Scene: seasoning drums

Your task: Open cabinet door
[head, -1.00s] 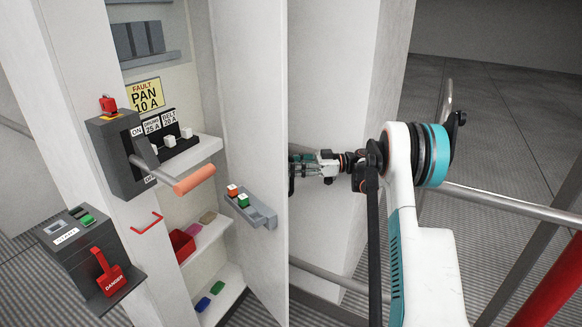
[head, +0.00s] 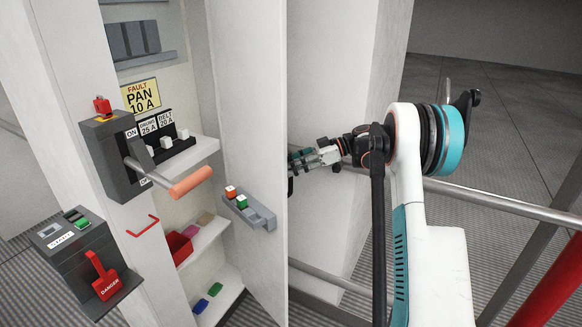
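The white cabinet door (head: 240,130) stands swung open, showing the cabinet's inside. A small grey holder (head: 250,211) with an orange-red and a green block is on its inner face. My gripper (head: 297,163) is at the right of the door's free edge, on its outer side. The fingertips are partly hidden behind that edge. I cannot tell whether they touch the door or are open or shut. The cabinet's lever switch box (head: 112,155), with an orange handle (head: 190,182), is on the left front post.
A dark box with a red danger tag (head: 85,262) juts out at lower left. Inside are shelves (head: 215,240) with a red bin (head: 178,246) and coloured blocks. A grey rail (head: 510,198) and red post (head: 552,285) stand at right, near my arm.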

